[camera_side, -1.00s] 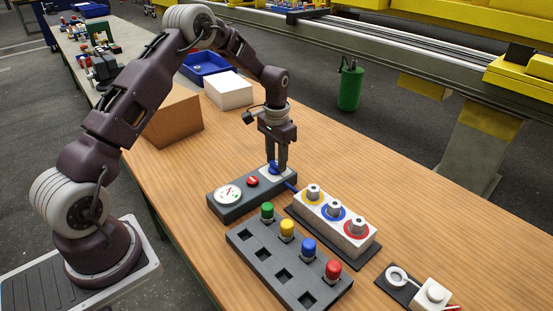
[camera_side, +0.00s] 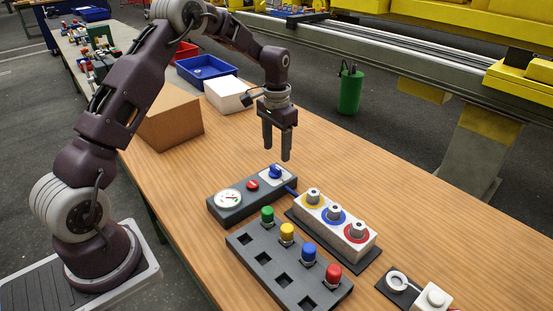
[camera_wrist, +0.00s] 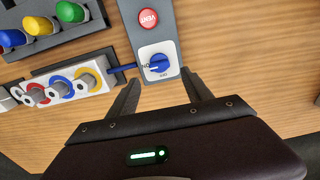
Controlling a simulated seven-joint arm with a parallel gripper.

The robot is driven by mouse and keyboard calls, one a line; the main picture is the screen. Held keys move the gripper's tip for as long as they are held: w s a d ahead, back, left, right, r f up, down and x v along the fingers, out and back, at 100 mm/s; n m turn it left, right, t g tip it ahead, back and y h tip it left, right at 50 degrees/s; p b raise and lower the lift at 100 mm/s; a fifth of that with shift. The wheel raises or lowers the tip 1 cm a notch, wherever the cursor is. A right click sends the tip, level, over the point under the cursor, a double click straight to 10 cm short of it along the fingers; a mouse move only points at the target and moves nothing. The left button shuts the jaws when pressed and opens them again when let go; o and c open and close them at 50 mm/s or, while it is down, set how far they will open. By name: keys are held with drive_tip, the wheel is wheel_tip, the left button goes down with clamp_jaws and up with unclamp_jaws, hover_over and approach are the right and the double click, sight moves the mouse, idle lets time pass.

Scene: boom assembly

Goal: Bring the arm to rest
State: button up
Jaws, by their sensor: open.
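My gripper (camera_side: 276,148) is open and empty, with its fingers pointing down above the table. It hangs clear of the dark control panel (camera_side: 217,209), above and behind its blue knob (camera_side: 275,171). In the wrist view my gripper (camera_wrist: 158,92) has its fingers spread apart, and the blue knob (camera_wrist: 157,66) on its white plate lies beyond the fingertips with nothing touching it. The panel also carries a round gauge (camera_side: 228,198) and a red button (camera_side: 252,185), which is marked VENT in the wrist view (camera_wrist: 148,19).
A white block with ringed fittings (camera_side: 349,241) stands right of the panel. A dark rack (camera_side: 260,255) holds green, yellow, blue and red plugs. A cardboard box (camera_side: 172,122), a white box (camera_side: 228,94) and a blue bin (camera_side: 205,72) stand behind. The table right of my gripper is clear.

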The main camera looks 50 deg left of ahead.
drive_tip(key=shift+d+r, duration=0.1)
drive_tip(key=shift+r, duration=0.75)
drive_tip(key=s+d+r+t, duration=0.1)
drive_tip(key=s+d+r, duration=0.4)
drive_tip(key=r, duration=0.4)
drive_tip(key=s+d+r+t, duration=0.2)
drive_tip(key=s+d+r, duration=0.2)
drive_tip(key=s+r, duration=0.4)
drive_tip(key=s+d+t, duration=0.1)
drive_tip(key=s+d, duration=0.1)
drive_tip(key=s, duration=0.7)
drive_tip(key=s+d+t, duration=0.1)
drive_tip(key=s+d, duration=0.2)
drive_tip(key=s, duration=0.7)
drive_tip(key=shift+s+r+t, duration=0.2)
drive_tip(key=shift+t, duration=0.1)
